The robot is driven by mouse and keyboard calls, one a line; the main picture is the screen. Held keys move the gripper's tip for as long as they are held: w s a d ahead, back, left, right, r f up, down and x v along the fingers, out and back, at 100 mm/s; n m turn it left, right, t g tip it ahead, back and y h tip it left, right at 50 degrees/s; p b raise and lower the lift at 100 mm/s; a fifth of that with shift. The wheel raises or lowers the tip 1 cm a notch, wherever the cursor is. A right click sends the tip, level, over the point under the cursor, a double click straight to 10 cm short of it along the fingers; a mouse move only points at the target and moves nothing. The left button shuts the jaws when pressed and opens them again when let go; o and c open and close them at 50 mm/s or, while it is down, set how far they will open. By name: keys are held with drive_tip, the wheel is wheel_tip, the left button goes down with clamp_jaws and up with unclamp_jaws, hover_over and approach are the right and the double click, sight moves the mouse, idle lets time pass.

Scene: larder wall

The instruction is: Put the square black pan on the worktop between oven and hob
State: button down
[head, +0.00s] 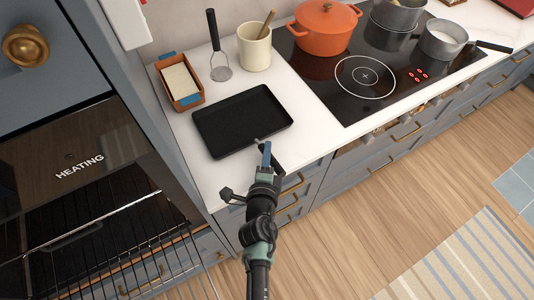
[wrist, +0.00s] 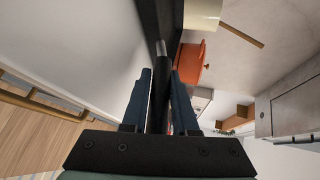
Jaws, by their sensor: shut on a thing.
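The square black pan (head: 242,120) is over the white worktop (head: 190,150) between the oven (head: 80,160) and the hob (head: 365,70). It looks level, and I cannot tell whether it rests on the surface or hangs just above it. My gripper (head: 266,152) is at the pan's front right side, shut on its handle. In the wrist view my gripper (wrist: 162,80) has the dark handle (wrist: 161,60) between its blue fingers, and the pan's dark side (wrist: 160,18) shows beyond.
Behind the pan stand a butter dish (head: 180,82), a masher (head: 218,50) and a cream utensil pot (head: 254,46). An orange pot (head: 325,26) and two grey pans (head: 443,38) stand on the hob. A wire rack (head: 120,265) sticks out from the oven, whose display reads HEATING.

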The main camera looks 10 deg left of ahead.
drive_tip(key=c, duration=1.1)
unclamp_jaws()
drive_tip(key=shift+f, duration=0.2)
drive_tip(key=shift+c, duration=0.2)
drive_tip(key=o, duration=0.5)
drive_tip(key=shift+c, duration=0.2)
drive_tip(key=shift+r, duration=0.1)
